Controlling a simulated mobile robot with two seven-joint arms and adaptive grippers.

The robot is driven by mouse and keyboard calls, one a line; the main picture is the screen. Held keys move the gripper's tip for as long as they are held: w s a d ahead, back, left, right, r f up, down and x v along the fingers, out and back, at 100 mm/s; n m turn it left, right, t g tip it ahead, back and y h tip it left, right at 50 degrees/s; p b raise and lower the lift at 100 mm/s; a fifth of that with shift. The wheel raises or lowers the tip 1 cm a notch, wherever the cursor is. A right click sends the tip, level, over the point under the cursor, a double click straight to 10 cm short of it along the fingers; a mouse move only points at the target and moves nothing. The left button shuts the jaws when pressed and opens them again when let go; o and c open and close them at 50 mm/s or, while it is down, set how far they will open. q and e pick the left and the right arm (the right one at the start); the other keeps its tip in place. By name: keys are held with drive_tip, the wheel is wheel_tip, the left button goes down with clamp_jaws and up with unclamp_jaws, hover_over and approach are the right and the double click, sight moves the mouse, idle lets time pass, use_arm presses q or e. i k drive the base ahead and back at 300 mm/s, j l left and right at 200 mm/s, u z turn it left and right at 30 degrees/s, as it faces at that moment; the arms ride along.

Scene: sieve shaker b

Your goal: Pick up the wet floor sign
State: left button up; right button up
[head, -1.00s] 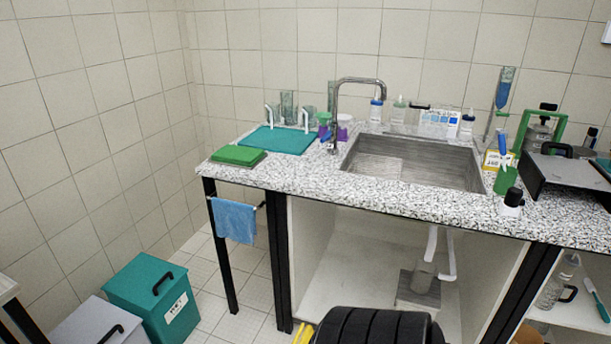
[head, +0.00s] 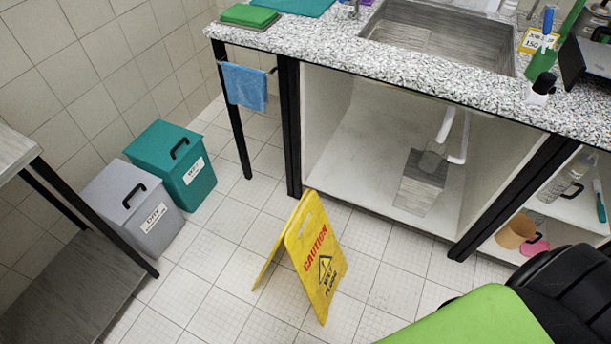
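The wet floor sign (head: 316,262) is a yellow folding A-frame with "CAUTION WET FLOOR" lettering and a warning triangle. It stands upright and opened on the white tiled floor, in front of the sink counter, at the lower middle of the head view. Neither of my grippers shows in the view.
A granite counter with a sink (head: 436,38) stands behind the sign, with an open cabinet (head: 350,165) below. A teal bin (head: 172,170) and a grey bin (head: 138,205) stand left. A green chair seat (head: 470,322) is at lower right. Floor around the sign is clear.

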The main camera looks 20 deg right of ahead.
sight(318, 258)
drive_tip(key=z, duration=0.6)
drive_tip(key=u, duration=1.1)
drive_tip(key=k+l+u, duration=0.1)
drive_tip(key=l+u, duration=0.15)
drive_tip(key=l, duration=0.2)
drive_tip(key=k+l+u, duration=0.2)
drive_tip(key=l, duration=0.2)
drive_tip(key=k+l+u, duration=0.25)
drive_tip(key=l, duration=0.15)
drive_tip(key=k+l+u, duration=0.2)
drive_tip(key=l, duration=0.15)
drive_tip(key=i, duration=0.1)
